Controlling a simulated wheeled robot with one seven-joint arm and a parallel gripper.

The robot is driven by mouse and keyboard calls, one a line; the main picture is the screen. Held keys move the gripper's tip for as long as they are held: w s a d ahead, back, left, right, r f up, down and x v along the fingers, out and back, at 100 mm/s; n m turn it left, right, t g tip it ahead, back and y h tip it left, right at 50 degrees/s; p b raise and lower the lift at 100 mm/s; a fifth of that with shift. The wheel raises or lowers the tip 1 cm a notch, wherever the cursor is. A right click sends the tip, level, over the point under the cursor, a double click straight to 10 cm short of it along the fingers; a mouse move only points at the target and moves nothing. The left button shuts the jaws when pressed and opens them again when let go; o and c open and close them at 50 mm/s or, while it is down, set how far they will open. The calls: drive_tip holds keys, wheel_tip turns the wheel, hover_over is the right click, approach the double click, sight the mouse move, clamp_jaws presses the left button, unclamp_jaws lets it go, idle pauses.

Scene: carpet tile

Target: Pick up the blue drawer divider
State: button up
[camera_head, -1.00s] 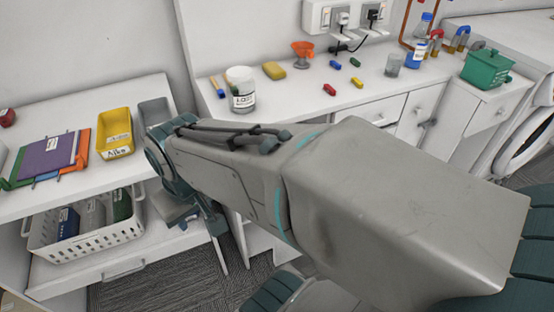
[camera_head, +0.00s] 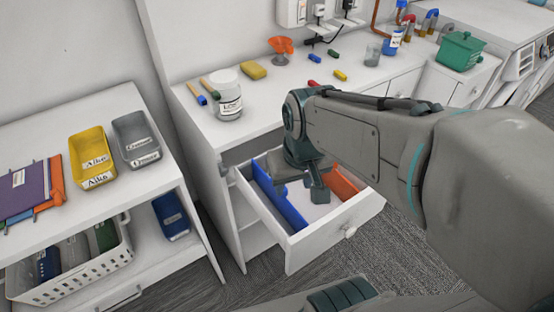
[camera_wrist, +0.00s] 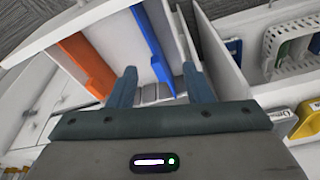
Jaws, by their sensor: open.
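The blue drawer divider (camera_head: 279,197) stands on edge inside the open white drawer (camera_head: 311,247), near its left wall. An orange divider (camera_head: 343,184) stands on the drawer's right side. In the wrist view the blue divider (camera_wrist: 151,42) runs lengthwise between and beyond my fingertips, and the orange divider (camera_wrist: 85,62) is to the left. My gripper (camera_wrist: 158,84) is open and empty, its two fingers apart above the drawer. In the head view my gripper (camera_head: 318,189) hangs over the drawer, right of the blue divider, and the fingers are partly hidden by the wrist.
A white jar (camera_head: 227,96), a yellow sponge (camera_head: 254,70) and an orange funnel (camera_head: 281,49) stand on the counter above the drawer. At left, a shelf holds a yellow bin (camera_head: 92,157), a grey bin (camera_head: 137,139) and a white basket (camera_head: 75,268). Carpet lies in front.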

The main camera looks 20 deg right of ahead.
drive_tip(key=w+f+n+g+p, duration=0.2)
drive_tip(key=w+f+n+p, duration=0.15)
drive_tip(key=w, duration=0.85)
wheel_tip(320, 180, down, 13)
drive_tip(key=shift+s+d+f+p, duration=0.1)
drive_tip(key=shift+s+p, duration=0.05)
drive_tip(key=shift+p, duration=0.35)
drive_tip(key=shift+c, duration=0.3)
clamp_jaws()
